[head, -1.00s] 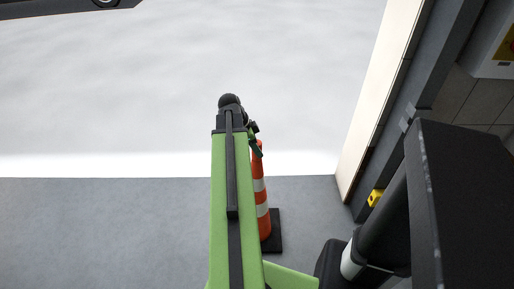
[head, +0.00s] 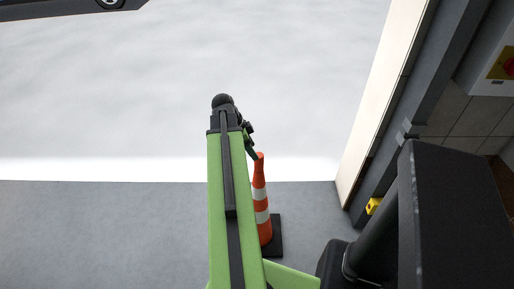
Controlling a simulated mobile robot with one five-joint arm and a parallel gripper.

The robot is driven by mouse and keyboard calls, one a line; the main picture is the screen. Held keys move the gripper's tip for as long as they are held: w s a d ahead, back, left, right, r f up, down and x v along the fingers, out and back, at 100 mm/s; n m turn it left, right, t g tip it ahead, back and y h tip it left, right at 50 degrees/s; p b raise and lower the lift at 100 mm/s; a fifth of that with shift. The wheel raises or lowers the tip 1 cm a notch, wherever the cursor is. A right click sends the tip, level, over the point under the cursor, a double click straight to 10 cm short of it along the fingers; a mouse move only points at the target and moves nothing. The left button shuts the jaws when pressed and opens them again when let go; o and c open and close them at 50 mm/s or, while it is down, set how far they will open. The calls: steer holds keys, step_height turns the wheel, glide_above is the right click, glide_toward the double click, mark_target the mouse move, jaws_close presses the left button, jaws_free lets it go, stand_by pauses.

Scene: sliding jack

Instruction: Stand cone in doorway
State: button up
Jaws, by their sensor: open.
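An orange cone (head: 263,222) with white bands stands upright on its black square base on the grey floor, just inside the doorway's threshold line. My green arm hides part of its left side. My gripper (head: 250,148) is at the far end of the arm, small and partly hidden behind it. Its dark finger hangs by the cone's top in the picture; I cannot tell whether it touches. The gripper is open. The doorway (head: 150,172) is the wide opening where the grey floor meets the bright white ground outside.
A pale door-frame wall (head: 382,95) with a dark post stands at the right. A yellow block (head: 374,205) sits low by the post, and a grey box with a red-yellow switch (head: 505,65) is on the wall. The floor at left is clear.

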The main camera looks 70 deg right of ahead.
steer(key=p+v, duration=0.2)
steer(key=v, duration=0.2)
steer(key=w+a+f+n+t, duration=0.1)
steer(key=w+a+n+t, duration=0.2)
steer(key=w+a+n, duration=1.75)
steer(key=w+a, duration=0.1)
steer(key=a, duration=0.7)
steer(key=w+a+n+y, duration=0.1)
steer(key=w+a+n, duration=0.3)
steer(key=a, duration=0.9)
steer(key=w+a+n+t+y, duration=0.1)
steer(key=w+a+n, duration=0.4)
steer(key=a, duration=0.8)
steer(key=shift+w+f, duration=0.3)
steer(key=shift+f, duration=0.15)
